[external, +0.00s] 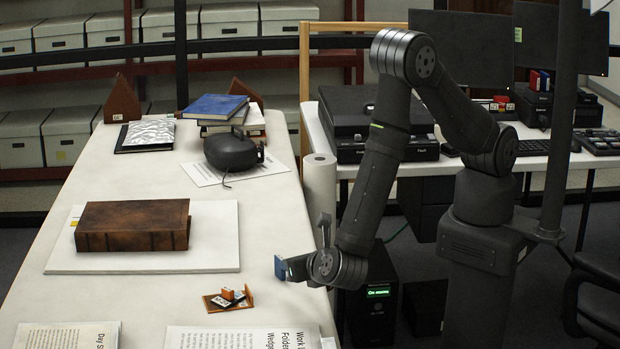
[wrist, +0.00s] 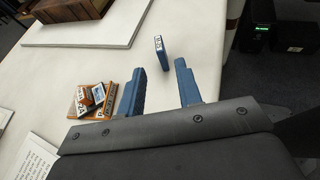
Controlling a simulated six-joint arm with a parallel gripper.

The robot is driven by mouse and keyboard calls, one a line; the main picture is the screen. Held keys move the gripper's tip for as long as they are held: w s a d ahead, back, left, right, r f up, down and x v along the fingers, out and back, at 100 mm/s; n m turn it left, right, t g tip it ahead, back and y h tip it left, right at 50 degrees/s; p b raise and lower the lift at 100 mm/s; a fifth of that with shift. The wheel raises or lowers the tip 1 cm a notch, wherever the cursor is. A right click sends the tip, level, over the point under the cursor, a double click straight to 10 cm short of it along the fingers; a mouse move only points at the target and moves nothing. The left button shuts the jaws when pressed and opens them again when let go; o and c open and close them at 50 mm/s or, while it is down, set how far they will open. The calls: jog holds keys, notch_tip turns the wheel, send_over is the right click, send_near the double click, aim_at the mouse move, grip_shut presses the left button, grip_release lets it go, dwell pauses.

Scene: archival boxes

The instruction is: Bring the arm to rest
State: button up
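My gripper (external: 282,267) hangs low at the right edge of the white table in the external view. In the wrist view its two blue fingers (wrist: 159,67) are apart with nothing between them, so it is open.
A small wooden tray (external: 209,304) with several labelled pieces lies left of my gripper. A brown book (external: 133,226) lies on a white board (external: 226,255) behind it. Printed sheets (external: 240,337) lie at the table front. A paper roll (external: 319,190) stands beside the table edge.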

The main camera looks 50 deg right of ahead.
aim_at(280, 257)
jog(key=x, duration=0.8)
jog(key=shift+w+d+f, duration=0.15)
jog(key=shift+w, duration=0.1)
jog(key=shift+r, duration=0.35)
jog(key=r, duration=0.4)
jog(key=shift+w+d, duration=0.1)
jog(key=shift+d, duration=0.15)
jog(key=w+d+r, duration=0.3)
jog(key=d+r, duration=0.3)
jog(key=d, duration=0.5)
jog(key=w+d+r, duration=0.2)
jog(key=w+d, duration=0.2)
jog(key=w, duration=0.3)
jog(key=w+d+r, duration=0.2)
jog(key=w+d, duration=0.2)
jog(key=w, duration=0.4)
jog(key=w+d+r, duration=0.1)
jog(key=w+d, duration=0.2)
jog(key=d, duration=0.5)
jog(key=w+d+r+n+y, duration=0.1)
jog(key=w+d+r, duration=0.1)
jog(key=w+d, duration=0.2)
jog(key=shift+d, duration=1.9)
jog(key=shift+w, duration=0.1)
jog(key=shift+a, duration=0.1)
